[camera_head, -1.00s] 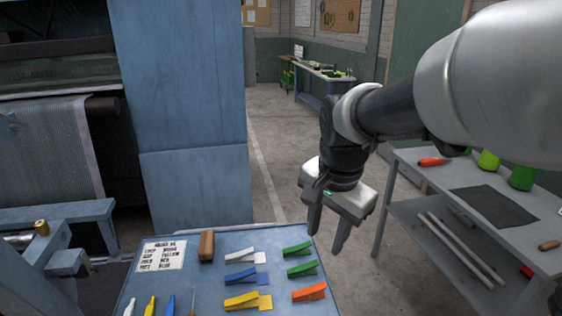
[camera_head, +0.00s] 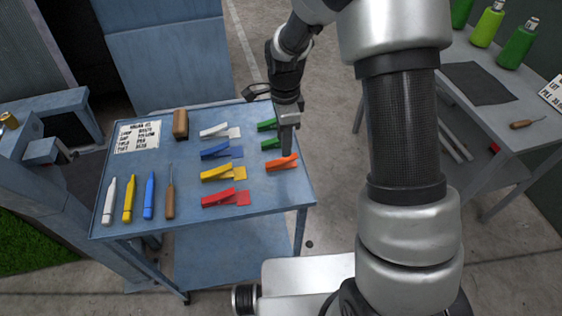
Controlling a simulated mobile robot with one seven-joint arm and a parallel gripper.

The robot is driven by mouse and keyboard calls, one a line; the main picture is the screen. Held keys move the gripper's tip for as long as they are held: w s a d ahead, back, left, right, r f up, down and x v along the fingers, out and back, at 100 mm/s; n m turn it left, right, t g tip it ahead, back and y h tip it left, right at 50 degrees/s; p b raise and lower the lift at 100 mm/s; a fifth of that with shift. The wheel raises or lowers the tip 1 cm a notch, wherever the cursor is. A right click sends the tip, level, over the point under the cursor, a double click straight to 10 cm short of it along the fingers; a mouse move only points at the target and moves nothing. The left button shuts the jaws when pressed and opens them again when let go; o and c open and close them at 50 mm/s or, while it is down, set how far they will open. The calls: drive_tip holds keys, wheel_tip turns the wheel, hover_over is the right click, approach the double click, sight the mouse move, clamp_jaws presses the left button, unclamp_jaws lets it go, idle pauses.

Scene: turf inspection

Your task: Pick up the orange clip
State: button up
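The orange clip (camera_head: 281,162) lies on the blue cart top (camera_head: 262,192), near its right edge. It is below two green clips, the nearer one (camera_head: 271,144) just above it in the picture. My gripper (camera_head: 287,147) points down over the right part of the orange clip and covers some of it. I see the gripper edge-on, so the gap between its fingers is hidden. I cannot tell whether the fingers touch the clip.
White (camera_head: 214,131), blue (camera_head: 215,152), yellow (camera_head: 217,173) and red (camera_head: 219,198) clips lie to the left. Markers, a wooden-handled tool (camera_head: 170,200), a brown block (camera_head: 180,124) and a printed sheet (camera_head: 137,137) are further left. A grey table (camera_head: 535,140) with green bottles stands at right.

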sight(281, 162)
drive_tip(key=shift+f+p, duration=0.4)
drive_tip(key=shift+f, duration=3.2)
drive_tip(key=c, duration=0.9)
